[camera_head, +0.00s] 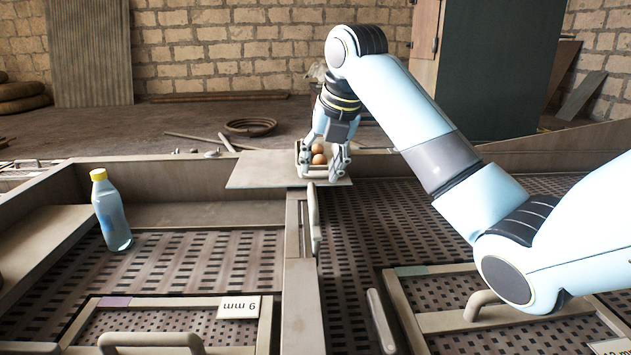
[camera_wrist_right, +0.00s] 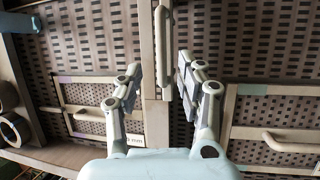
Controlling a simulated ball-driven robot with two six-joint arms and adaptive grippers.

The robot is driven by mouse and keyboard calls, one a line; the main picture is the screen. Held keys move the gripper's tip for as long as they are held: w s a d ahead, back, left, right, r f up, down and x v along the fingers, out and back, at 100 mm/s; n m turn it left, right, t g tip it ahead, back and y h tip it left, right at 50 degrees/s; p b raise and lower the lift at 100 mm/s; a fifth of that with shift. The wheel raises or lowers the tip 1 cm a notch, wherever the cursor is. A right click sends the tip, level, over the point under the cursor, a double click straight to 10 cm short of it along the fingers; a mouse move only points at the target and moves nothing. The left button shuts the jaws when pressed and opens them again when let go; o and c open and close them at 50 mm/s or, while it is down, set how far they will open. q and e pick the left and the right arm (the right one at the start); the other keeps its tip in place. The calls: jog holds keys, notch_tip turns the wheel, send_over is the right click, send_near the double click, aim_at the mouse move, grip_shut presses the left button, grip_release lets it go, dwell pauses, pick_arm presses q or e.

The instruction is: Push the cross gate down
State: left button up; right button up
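A slim pale bar handle (camera_head: 313,217) stands at the central divider; I cannot tell for sure that it belongs to the cross gate. In the right wrist view a long pale bar (camera_wrist_right: 162,50) lies along the divider, ahead of and between the fingers. My right gripper (camera_head: 325,172) points down over the far end of the divider, above a flat pale plate (camera_head: 258,170). In the wrist view its fingers (camera_wrist_right: 160,80) are spread, with nothing gripped between them. Contact with the plate cannot be told. My left gripper is not in view.
Two brown round things (camera_head: 318,154) show just behind the right gripper. A blue bottle with a yellow cap (camera_head: 112,212) stands on the left slatted bed. Framed panels with handles lie at front left (camera_head: 155,343) and front right (camera_head: 480,308). A 9 mm label (camera_head: 239,307) lies at left.

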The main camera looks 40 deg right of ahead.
aim_at(313, 191)
jog(key=x, duration=0.5)
jog(key=shift+p, duration=0.4)
jog(key=shift+w+f, duration=0.15)
jog(key=shift+f, duration=0.15)
jog(key=shift+w+f, duration=0.1)
jog(key=shift+f, duration=0.15)
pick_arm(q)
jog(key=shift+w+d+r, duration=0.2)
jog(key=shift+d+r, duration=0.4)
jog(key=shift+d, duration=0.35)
pick_arm(e)
jog(key=shift+w+d+f, duration=0.1)
jog(key=shift+f, duration=0.1)
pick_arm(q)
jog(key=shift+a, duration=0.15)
pick_arm(e)
grip_shut()
